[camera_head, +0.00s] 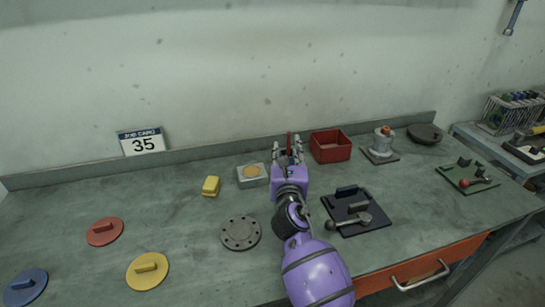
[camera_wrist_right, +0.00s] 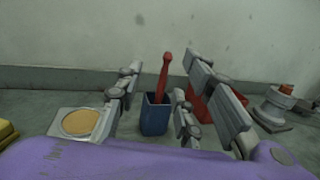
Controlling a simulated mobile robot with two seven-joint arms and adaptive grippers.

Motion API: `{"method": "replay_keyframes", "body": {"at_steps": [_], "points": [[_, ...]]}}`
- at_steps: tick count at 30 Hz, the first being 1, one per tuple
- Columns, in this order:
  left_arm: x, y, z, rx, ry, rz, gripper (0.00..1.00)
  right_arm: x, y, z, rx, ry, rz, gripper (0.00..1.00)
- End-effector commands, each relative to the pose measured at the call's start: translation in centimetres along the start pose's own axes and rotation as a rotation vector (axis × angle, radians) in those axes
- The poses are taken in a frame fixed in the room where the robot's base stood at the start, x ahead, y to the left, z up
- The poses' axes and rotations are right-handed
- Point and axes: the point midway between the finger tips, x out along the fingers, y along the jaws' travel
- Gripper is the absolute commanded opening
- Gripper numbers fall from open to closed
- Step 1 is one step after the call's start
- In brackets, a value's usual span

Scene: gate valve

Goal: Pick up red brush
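The red brush (camera_wrist_right: 163,78) stands tilted slightly in a dark blue cup (camera_wrist_right: 155,117) in the right wrist view, its red handle pointing up. In the head view only a bit of the brush (camera_head: 289,140) shows, and the cup is hidden by my right gripper. My right gripper (camera_head: 288,148) is open. In the wrist view its fingers (camera_wrist_right: 163,70) stand on both sides of the brush with clear gaps, and neither visibly touches it. I cannot tell how far ahead of the fingers the brush is. My left gripper is not in view.
A grey block with a tan disc (camera_head: 253,175) stands left of my gripper, a red box (camera_head: 331,147) right of it. A yellow block (camera_head: 211,186) and round flange (camera_head: 240,232) lie left. A dark tray with tools (camera_head: 357,212) is right of my arm. The wall is close behind.

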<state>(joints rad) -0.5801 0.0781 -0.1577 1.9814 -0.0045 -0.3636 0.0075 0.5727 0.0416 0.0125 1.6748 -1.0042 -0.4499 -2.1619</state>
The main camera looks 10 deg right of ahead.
Motion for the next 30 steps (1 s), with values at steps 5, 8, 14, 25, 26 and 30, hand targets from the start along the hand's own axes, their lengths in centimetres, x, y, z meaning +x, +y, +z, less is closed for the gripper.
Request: {"method": "replay_keyframes", "body": {"at_steps": [5, 8, 14, 25, 26, 30], "points": [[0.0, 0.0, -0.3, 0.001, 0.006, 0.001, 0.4, 0.2, -0.9, -2.1, -0.021, 0.069, -0.055, 0.35], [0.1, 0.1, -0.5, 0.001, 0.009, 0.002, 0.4, 1.3, -0.9, -2.2, -0.022, 0.068, -0.054, 0.35], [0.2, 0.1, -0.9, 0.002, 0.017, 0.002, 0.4, 3.8, -1.2, -2.0, -0.022, 0.066, -0.052, 0.35], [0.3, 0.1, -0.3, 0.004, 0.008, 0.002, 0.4, 7.2, -1.6, -2.2, -0.023, 0.065, -0.051, 0.35], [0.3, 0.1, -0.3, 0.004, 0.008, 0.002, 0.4, 7.2, -1.6, -2.2, -0.023, 0.065, -0.051, 0.35], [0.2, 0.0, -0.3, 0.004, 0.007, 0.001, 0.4, 7.2, -1.6, -2.1, -0.023, 0.065, -0.051, 0.32]]}}
